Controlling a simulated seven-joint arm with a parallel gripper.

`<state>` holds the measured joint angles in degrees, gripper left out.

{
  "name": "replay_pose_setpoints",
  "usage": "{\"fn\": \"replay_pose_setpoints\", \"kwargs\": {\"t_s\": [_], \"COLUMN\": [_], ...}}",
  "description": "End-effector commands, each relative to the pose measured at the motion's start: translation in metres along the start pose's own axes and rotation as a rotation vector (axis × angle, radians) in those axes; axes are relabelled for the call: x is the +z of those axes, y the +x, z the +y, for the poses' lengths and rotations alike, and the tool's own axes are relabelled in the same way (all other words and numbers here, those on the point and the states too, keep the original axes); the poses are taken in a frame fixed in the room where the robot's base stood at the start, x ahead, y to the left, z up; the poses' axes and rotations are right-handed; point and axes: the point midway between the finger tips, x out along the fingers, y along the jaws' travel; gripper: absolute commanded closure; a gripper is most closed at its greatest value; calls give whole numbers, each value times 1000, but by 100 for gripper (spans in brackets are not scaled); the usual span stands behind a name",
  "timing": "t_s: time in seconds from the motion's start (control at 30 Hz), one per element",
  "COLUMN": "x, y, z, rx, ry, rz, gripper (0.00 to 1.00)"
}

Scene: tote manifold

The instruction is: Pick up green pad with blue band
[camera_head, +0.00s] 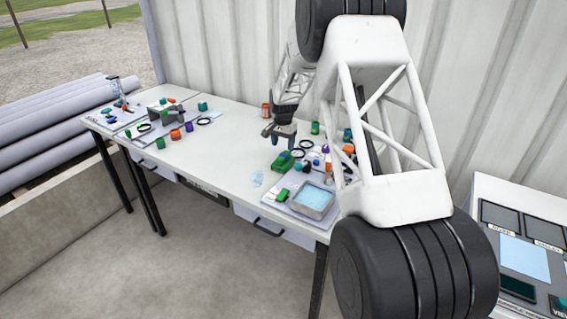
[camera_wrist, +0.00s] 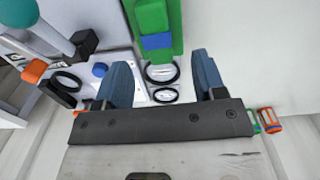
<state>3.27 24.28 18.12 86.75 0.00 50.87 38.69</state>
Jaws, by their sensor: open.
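The green pad with a blue band (camera_head: 282,162) lies on the right part of the white table in the head view. In the wrist view, the green pad (camera_wrist: 151,16) shows at the top, with its blue band (camera_wrist: 157,42) near its lower end. My gripper (camera_head: 279,138) hangs just above the pad in the head view. In the wrist view, my gripper (camera_wrist: 162,72) has its blue-grey fingers wide apart and nothing between them. The pad lies beyond the fingertips, roughly in line with the gap. I cannot tell the exact height between them.
A grey tray with light blue contents (camera_head: 314,198) stands at the table's front right, with a small green block (camera_head: 282,195) beside it. Black rings (camera_wrist: 161,73) and small coloured parts crowd near the pad. More parts sit at the far left. The middle of the table (camera_head: 235,137) is mostly clear.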

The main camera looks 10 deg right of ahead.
Motion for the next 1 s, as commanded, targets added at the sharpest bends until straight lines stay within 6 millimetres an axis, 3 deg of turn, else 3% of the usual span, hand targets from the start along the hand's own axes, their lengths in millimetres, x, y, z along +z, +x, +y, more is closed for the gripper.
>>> {"fn": "replay_pose_setpoints", "kwargs": {"t_s": [0.57,1.0], "x": [0,2], "y": [14,57], "z": [1,3], "rx": [0,0], "ry": [0,0], "rz": [0,0], "gripper": [36,36]}}
